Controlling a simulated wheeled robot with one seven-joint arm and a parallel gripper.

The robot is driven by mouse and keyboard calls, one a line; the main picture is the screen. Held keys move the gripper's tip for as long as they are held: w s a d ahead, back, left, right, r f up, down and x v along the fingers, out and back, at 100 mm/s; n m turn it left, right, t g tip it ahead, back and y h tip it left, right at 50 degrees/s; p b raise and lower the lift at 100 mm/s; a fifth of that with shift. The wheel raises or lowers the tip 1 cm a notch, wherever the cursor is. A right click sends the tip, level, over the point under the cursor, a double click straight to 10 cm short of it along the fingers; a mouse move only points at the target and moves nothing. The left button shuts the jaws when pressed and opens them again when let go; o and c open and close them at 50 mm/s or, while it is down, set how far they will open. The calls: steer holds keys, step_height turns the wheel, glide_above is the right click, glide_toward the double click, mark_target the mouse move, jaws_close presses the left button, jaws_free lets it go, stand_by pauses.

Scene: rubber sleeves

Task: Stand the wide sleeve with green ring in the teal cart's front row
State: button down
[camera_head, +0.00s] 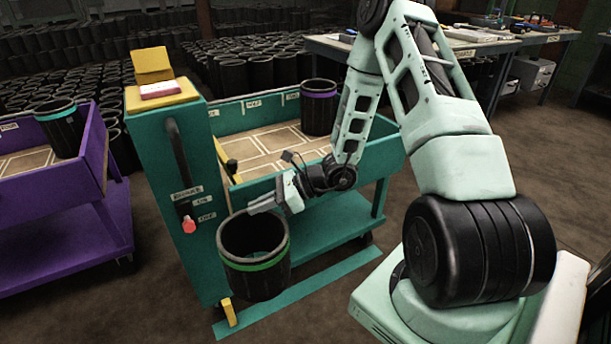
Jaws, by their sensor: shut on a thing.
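The wide black sleeve with a green ring (255,277) hangs upright and open-topped in front of the teal cart's tall end panel, outside the tray. My gripper (260,207) is shut on the sleeve's far right rim; the fingertips are partly hidden at the wall. The teal cart (385,157) has a low-walled tray with a pale floor marked in a grid. A black sleeve with a purple ring (319,108) stands in the tray's far part. The rest of the visible tray floor is bare, though my arm hides some of it.
Many black sleeves crowd the background. A workbench (470,50) stands at upper right.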

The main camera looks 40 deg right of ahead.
steer(key=shift+w+b, duration=0.25)
steer(key=shift+b, duration=0.1)
step_height(320, 180, up, 5)
steer(key=p, duration=0.5)
